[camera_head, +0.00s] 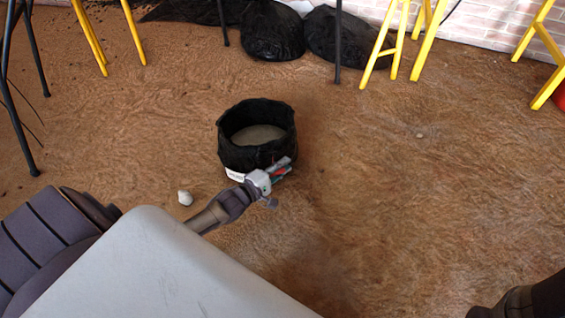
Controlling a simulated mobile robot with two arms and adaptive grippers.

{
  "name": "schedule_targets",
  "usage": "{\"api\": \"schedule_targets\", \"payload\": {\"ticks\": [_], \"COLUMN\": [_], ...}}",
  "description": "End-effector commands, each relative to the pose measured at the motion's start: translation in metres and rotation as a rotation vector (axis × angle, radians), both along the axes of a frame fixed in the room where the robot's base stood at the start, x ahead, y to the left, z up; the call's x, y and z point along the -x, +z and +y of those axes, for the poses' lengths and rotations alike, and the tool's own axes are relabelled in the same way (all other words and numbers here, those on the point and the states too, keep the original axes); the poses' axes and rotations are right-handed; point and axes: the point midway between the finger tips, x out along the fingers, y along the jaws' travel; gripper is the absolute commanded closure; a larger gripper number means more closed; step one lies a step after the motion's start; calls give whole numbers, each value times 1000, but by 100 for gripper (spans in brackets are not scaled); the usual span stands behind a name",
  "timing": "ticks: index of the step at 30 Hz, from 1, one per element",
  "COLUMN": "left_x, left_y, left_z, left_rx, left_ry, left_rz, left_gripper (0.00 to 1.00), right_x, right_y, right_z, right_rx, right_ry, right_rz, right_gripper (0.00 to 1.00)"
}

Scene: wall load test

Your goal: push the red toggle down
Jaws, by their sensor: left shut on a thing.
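No red toggle can be made out in the head view. My left gripper (283,170) is at the picture's middle, in front of the near side of a black bucket-like container. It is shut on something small. Bits of red and green show at its fingers, but the held thing is too small to name for certain. My right gripper is out of the picture; only a dark part of my right arm shows at the bottom right corner.
The black container (226,146) stands on brown earth with grey stuff inside. A small white lump (185,198) lies left of it. Black bags (272,32), yellow-legged stands (384,42) and a brick wall (487,22) are at the back. The ground at right is clear.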

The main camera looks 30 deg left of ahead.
Motion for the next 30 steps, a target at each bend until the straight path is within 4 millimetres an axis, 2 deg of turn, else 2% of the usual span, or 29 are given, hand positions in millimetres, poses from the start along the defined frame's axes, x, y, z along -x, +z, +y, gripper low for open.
{"api": "schedule_targets", "payload": {"ticks": [7, 8, 12, 23, 26, 30], "left_x": [2, 2, 2, 5, 16, 43], "left_y": [-5, -6, -5, -3, -3, -1], "left_z": [1, 1, 1, 2, 5, 10], "left_rx": [-5, -5, -5, -3, -5, -4], "left_ry": [4, 4, 4, 3, 2, 1], "left_rz": [15, 16, 15, 10, 12, 14], "left_gripper": [100, 75, 52, 52, 52, 52], "right_x": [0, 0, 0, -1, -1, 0], "right_y": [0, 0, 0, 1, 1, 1], "right_z": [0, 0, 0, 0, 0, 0], "right_rx": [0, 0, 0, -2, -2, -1], "right_ry": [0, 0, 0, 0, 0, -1], "right_rz": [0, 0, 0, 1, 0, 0], "right_gripper": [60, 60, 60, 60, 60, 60]}}
